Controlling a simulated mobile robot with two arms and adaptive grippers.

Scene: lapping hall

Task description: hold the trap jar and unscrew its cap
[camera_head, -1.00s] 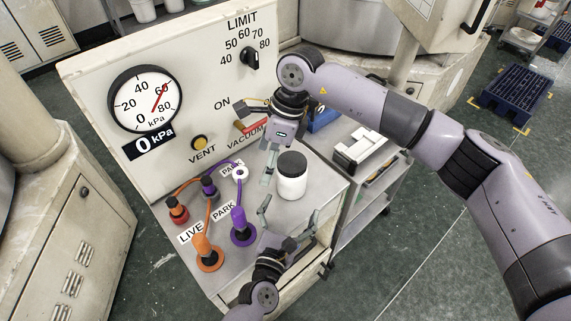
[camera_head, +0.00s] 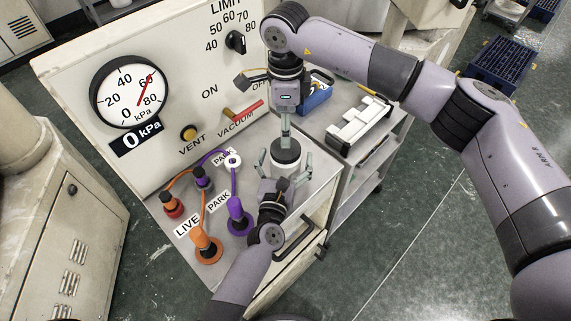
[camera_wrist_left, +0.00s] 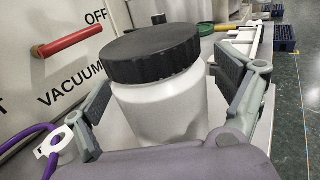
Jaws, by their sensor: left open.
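The trap jar (camera_head: 284,168) is white with a black cap (camera_head: 286,146) and stands upright on the grey bench top. My left gripper (camera_head: 285,160) is open at the jar's near side, with a finger on either side of its body. In the left wrist view the jar (camera_wrist_left: 165,112) sits between the spread fingers, with a gap at the right finger, and its ribbed cap (camera_wrist_left: 150,54) is on. My right gripper (camera_head: 285,130) points down just above or behind the cap. Its fingers are seen edge-on, and the wrist view shows nothing touching the cap.
Orange (camera_head: 205,245) and purple (camera_head: 239,218) hose plugs are left of the jar. A blue bin (camera_head: 315,98) and white tray (camera_head: 358,122) lie right.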

